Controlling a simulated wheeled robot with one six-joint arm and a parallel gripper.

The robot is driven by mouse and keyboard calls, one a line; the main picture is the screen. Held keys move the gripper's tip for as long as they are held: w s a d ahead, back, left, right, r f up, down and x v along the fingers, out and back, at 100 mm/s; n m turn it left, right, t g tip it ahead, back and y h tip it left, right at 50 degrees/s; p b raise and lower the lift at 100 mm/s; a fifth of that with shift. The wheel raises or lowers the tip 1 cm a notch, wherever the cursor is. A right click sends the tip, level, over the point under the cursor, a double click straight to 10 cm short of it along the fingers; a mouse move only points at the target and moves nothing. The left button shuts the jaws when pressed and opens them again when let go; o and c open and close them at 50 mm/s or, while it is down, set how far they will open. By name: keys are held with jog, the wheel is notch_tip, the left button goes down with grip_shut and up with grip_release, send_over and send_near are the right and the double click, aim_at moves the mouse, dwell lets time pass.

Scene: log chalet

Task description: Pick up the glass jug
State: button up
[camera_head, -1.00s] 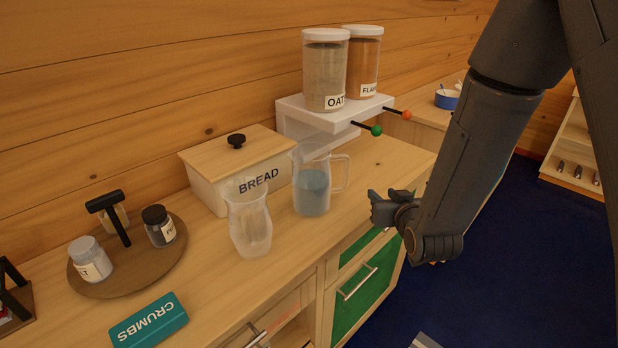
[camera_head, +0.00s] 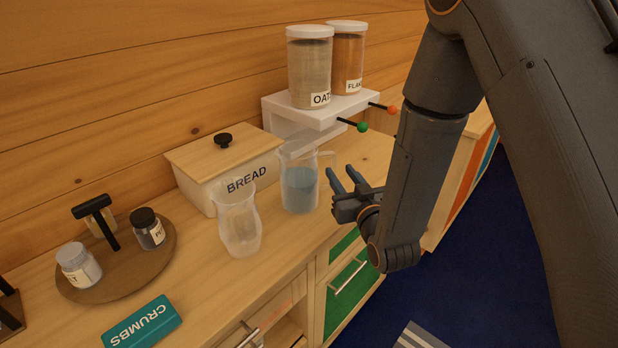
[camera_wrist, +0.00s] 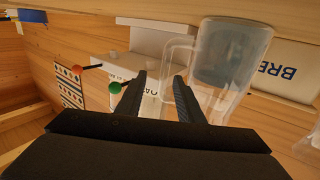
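The glass jug (camera_head: 300,188) stands upright on the wooden counter, clear, with bluish contents and a handle on its right side. In the wrist view the jug (camera_wrist: 230,55) is at the upper right, its handle extending left across the space ahead of the fingers. My gripper (camera_head: 341,172) is to the right of the jug at the counter's front edge, fingers pointing toward the handle. In the wrist view my gripper (camera_wrist: 160,80) is open with nothing held. I cannot tell whether a fingertip touches the handle.
A clear carafe (camera_head: 239,225) stands left of the jug. Behind are the bread box (camera_head: 205,190) and a white riser (camera_head: 310,116) bearing oats (camera_head: 309,75) and flakes (camera_head: 347,60) jars. A round tray (camera_head: 125,285) and crumbs box (camera_head: 142,323) lie to the left.

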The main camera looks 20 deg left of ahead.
jog(key=p+x, duration=0.3)
jog(key=x, duration=0.5)
jog(key=shift+s+a+r, duration=0.2)
jog(key=shift+a+r, duration=0.1)
jog(key=shift+r, duration=0.05)
grip_shut()
dwell(1.1)
jog(key=shift+r, duration=0.1)
